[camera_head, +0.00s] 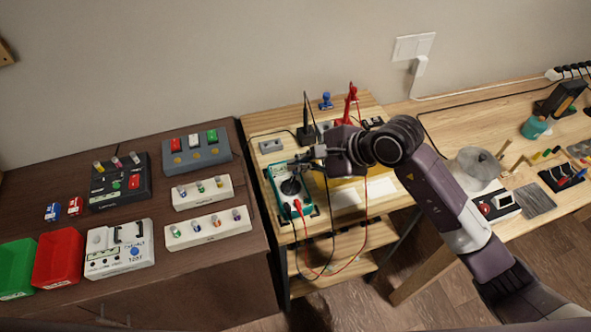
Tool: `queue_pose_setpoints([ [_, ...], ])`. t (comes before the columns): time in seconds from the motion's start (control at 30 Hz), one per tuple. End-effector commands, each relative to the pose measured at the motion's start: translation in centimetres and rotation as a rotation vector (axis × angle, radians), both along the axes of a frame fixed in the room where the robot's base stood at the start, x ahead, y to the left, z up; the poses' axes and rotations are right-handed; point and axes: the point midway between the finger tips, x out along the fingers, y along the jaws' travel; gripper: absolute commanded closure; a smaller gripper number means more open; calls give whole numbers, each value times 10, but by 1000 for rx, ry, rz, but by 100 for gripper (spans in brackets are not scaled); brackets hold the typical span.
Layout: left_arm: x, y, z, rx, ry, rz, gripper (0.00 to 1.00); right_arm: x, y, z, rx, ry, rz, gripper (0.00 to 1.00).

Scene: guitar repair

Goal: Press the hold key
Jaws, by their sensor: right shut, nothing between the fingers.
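A teal multimeter (275,176) with a black dial lies on the small wooden stand in the middle. Red and black leads run from its lower end. My right gripper (297,165) is shut and empty, above the upper part of the multimeter, with its arm coming in from the right. It covers part of the multimeter's face, and I cannot make out the hold key. I cannot tell whether the fingertips touch the meter. My left gripper is not in view.
Red and black probe stands (352,98) rise at the back of the stand. A dark cabinet (268,238) at the left bears test boxes, and red (58,256) and green (14,268) bins. A wooden workbench (445,113) at the right holds tools. Leads hang in front.

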Motion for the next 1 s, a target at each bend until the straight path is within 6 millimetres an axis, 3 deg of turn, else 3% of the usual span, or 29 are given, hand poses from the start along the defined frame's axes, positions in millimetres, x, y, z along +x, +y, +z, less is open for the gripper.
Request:
queue_pose_setpoints([
  [1.0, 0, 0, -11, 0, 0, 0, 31, 0, -1, -9, -1, 1, 0, 100],
])
